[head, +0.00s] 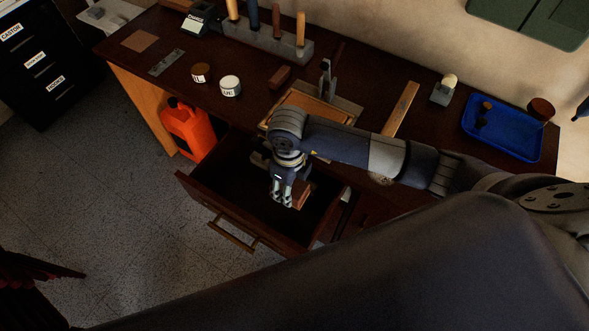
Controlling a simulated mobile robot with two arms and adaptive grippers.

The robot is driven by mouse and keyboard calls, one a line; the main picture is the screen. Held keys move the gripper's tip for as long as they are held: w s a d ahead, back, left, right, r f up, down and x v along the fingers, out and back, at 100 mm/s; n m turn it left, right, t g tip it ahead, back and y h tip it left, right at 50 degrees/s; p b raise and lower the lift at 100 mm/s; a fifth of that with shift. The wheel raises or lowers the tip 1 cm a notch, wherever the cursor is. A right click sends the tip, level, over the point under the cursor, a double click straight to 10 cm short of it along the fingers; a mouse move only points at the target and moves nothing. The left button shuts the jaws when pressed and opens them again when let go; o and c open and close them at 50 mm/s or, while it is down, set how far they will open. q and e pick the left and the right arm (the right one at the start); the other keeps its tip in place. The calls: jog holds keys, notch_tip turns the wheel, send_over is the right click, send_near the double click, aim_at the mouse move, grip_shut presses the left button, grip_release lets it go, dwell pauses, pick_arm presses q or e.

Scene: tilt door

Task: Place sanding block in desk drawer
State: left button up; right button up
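The desk drawer (232,222) under the desk (222,50) is pulled out, with its bar handle at the front. My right gripper (282,201) points down into the drawer opening. A reddish-brown block (303,194), which looks like the sanding block, shows just right of its fingers, partly hidden by them. I cannot tell whether the fingers grip it or whether it rests on the drawer floor. A similar small brown block (280,77) lies on the desk top. My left gripper is not in view.
A red jerrycan (188,128) stands on the floor left of the drawer. On the desk are a tool holder (262,42), two round tins (230,87), a wooden strip (402,108) and a blue tray (490,140). Floor in front of the drawer is clear.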

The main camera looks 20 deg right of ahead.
jog(key=f+m, duration=0.3)
jog(key=s+f+m, duration=0.1)
jog(key=f+m, duration=0.1)
jog(key=shift+a+f, duration=0.15)
jog(key=shift+a, duration=0.25)
jog(key=shift+f+b, duration=3.3)
jog(key=shift+f, duration=0.7)
jog(key=shift+f, duration=0.25)
jog(key=o, duration=1.2)
jog(key=shift+o, duration=0.2)
jog(key=o, duration=0.3)
